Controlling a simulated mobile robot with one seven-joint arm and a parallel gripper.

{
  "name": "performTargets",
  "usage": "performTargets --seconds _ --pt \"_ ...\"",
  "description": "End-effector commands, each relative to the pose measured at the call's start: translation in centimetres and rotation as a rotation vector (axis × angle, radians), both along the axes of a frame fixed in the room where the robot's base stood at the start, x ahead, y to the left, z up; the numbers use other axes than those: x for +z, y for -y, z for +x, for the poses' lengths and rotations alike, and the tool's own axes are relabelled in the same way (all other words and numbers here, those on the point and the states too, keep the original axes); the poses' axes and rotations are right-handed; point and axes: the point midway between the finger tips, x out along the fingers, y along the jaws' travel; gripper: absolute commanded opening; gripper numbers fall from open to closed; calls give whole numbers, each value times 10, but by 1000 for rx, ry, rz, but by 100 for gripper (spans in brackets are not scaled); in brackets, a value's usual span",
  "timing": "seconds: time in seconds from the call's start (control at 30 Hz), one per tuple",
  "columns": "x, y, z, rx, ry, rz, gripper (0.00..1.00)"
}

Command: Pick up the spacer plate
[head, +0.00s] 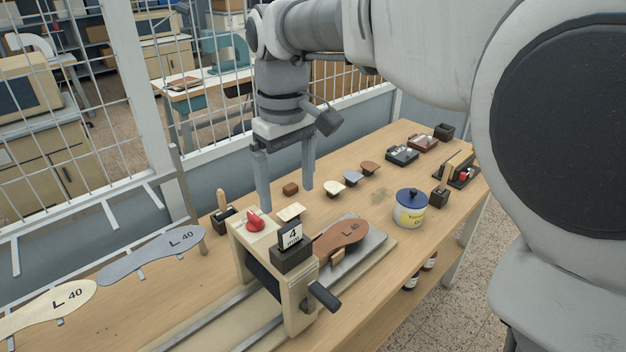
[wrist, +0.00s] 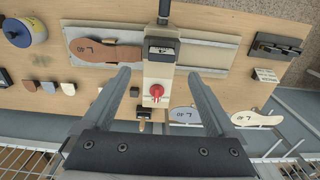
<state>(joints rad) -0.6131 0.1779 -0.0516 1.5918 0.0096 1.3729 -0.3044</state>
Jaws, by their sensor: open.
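The stamping press (head: 305,295) with its red knob (head: 254,222) and side handle stands close in front. A brown insole (head: 342,236) lies on its bed. A wire fence runs behind.

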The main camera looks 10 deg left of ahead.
Motion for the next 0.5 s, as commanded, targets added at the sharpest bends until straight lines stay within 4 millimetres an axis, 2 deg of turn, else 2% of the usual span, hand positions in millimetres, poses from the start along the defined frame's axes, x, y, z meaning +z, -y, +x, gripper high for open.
performTargets --seconds 0.03,0.13,0.37,0.5 --pt "-12 0 -1 0 -3 -2 92" --pt "-28 0 -1 0 -3 -2 92" --pt "-45 0 0 0 0 0 92" --pt "-62 0 -4 0 -3 -2 92"
